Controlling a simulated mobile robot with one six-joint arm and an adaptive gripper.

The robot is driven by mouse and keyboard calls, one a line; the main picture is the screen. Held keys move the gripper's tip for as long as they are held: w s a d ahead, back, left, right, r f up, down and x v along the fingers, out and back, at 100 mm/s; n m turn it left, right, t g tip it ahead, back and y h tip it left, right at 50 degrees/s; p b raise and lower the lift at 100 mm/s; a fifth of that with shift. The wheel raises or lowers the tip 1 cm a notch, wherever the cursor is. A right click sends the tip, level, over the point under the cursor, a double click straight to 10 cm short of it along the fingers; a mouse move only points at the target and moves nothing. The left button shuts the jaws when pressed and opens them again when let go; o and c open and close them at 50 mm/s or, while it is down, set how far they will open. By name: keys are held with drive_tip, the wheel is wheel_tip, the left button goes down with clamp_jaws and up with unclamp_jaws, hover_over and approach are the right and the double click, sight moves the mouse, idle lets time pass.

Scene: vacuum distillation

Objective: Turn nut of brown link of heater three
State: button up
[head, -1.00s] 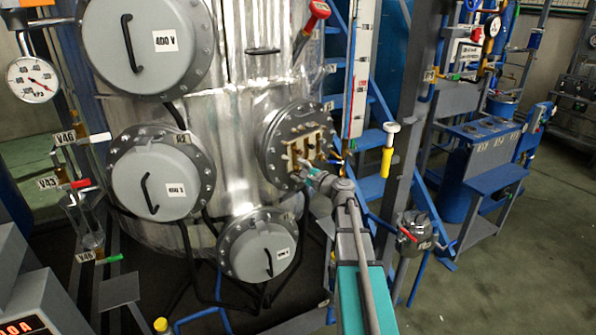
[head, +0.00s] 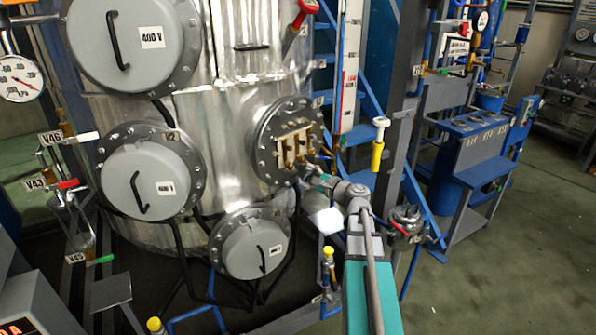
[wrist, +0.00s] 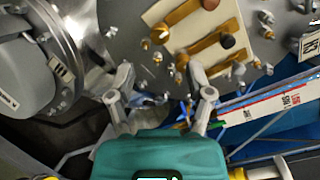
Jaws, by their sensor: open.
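Heater three's open round flange (head: 262,150) is on the lower right of the silver vessel. It carries a cream plate with several brass-brown links (head: 297,146). In the wrist view the cream plate (wrist: 200,28) is at the top, crossed by brown link bars (wrist: 216,46). Small brass nuts and studs (wrist: 160,32) show around the bar ends; I cannot tell which nut is the task's. My gripper (head: 316,178) is just below and right of the plate. In the wrist view my gripper (wrist: 160,76) has its fingers spread with nothing between them, below the links.
Closed grey heater covers sit left (head: 145,180) and below (head: 253,247) the open flange. A ladder (head: 365,100) and a white scale strip (head: 350,70) stand right of it. Open floor lies at the right.

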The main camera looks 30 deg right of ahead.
drive_tip(key=shift+v, duration=1.9)
drive_tip(key=s+a+f+n+g+y+p, duration=0.1)
drive_tip(key=a+f+n+g+p, duration=0.3)
drive_tip(key=a, duration=0.6)
drive_tip(key=s+a+f+n+g+y, duration=0.1)
drive_tip(key=s+a+f+n+g, duration=0.15)
drive_tip(key=a+n+g, duration=0.4)
drive_tip(key=s+a+f+n+g+h+p, duration=0.1)
drive_tip(key=s+a+n+g+h+p, duration=0.1)
drive_tip(key=s+a+n+g+h, duration=0.1)
drive_tip(key=s+a+f+n+g+h+p, duration=0.2)
drive_tip(key=s+a+n+g+h, duration=0.1)
drive_tip(key=s+a+n, duration=0.4)
drive_tip(key=shift+s+a+f+h+p, duration=0.3)
drive_tip(key=shift+s+h, duration=0.2)
drive_tip(key=shift+h, duration=0.4)
